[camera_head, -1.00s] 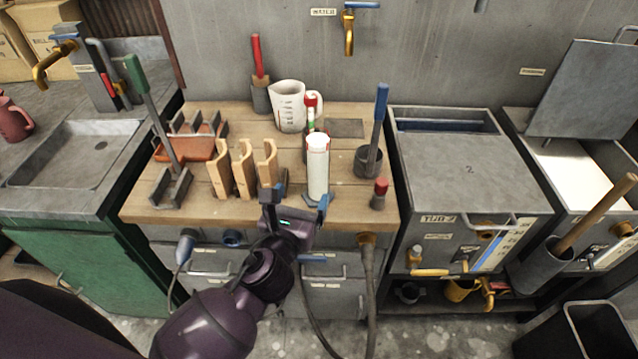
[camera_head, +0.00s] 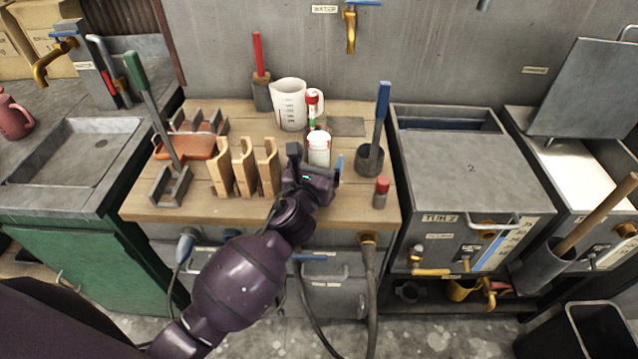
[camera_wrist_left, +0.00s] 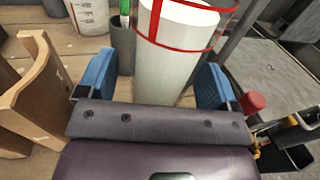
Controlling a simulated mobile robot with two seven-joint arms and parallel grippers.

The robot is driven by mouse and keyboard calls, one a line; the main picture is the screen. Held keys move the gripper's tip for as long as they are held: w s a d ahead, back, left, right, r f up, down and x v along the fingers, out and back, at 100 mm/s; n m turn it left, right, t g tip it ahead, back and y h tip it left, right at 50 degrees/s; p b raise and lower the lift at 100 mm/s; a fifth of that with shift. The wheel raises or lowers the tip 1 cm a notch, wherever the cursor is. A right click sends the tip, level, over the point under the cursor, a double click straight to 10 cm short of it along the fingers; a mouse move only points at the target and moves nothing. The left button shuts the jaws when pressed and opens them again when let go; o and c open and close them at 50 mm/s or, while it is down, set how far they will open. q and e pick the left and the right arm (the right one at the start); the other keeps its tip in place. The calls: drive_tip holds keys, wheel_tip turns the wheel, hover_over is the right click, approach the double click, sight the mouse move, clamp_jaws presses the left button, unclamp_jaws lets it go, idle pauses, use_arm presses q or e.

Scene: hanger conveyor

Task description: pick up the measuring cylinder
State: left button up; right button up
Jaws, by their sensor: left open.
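The measuring cylinder (camera_head: 318,147) is a tall white cylinder with red lines near its top. It stands upright on the wooden bench, its lower part hidden behind my gripper in the head view. My left gripper (camera_head: 315,165) is open just in front of it. In the left wrist view the cylinder (camera_wrist_left: 172,60) stands between the two blue finger pads of my left gripper (camera_wrist_left: 156,85), with a gap visible on the left side. My right gripper is not in view.
Wooden holders (camera_head: 244,168) stand close to the left of the cylinder. A white measuring jug (camera_head: 289,105) and a red-capped tube are behind it. A grey pot with a blue-handled tool (camera_head: 370,160) and a red-topped bottle (camera_head: 381,193) are to the right.

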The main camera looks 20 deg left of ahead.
use_arm(q)
drive_tip(key=shift+c, duration=0.3)
clamp_jaws()
drive_tip(key=shift+r, duration=0.1)
drive_tip(key=shift+w+r, duration=0.1)
